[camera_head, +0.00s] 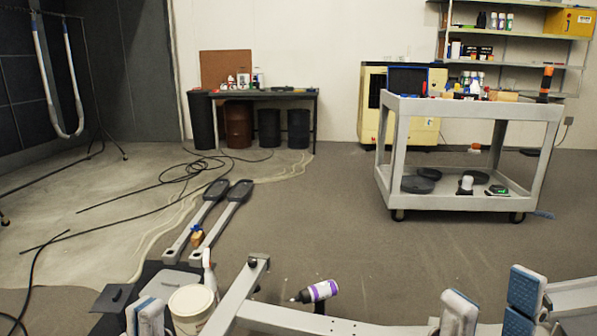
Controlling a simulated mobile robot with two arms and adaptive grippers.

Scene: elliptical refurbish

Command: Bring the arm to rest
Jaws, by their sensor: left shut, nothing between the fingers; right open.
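My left gripper (148,316) shows at the bottom left edge, beside a white bucket; its fingers are together with nothing seen between them. My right gripper (490,312) is at the bottom right, its blue-padded fingers apart and no object between them. Most of both arms is out of the picture. A grey metal machine frame (285,316) runs along the bottom between the grippers. A white and purple bottle (320,291) lies tilted at the frame, clear of both grippers.
The white bucket (190,312) and a spray bottle (208,270) stand at the lower left. Two long pedal arms (225,220) reach back from there. A grey cart (460,107) stands at the right and a workbench (290,94) at the back. The middle floor is open; black cables cross the left floor.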

